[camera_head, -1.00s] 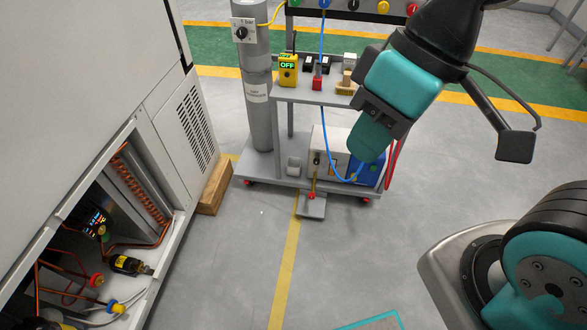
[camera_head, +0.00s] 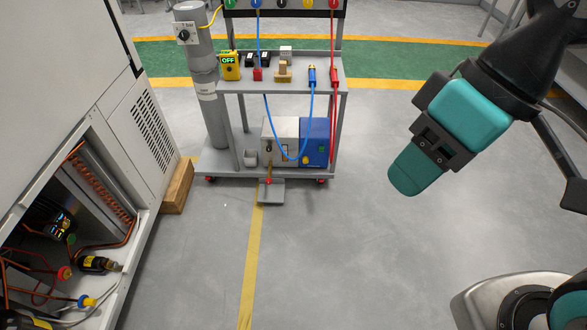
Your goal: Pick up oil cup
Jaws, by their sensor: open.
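A small pale grey cup (camera_head: 250,158) stands on the lower shelf of the grey cart, left of the boxes. It looks like the oil cup, but it is too small to see its contents. My gripper (camera_head: 405,185) is a teal end with a black bracket, at the right of the picture, pointing down and left. It is open, with nothing seen in it; its fingertips are hard to make out. It is well apart from the cup, to the right and nearer to me.
The cart's upper shelf (camera_head: 305,86) carries a yellow gauge (camera_head: 229,66) and small parts. A white and a blue box (camera_head: 314,142) sit below. A wooden block (camera_head: 178,186) lies by the open white cabinet (camera_head: 90,105).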

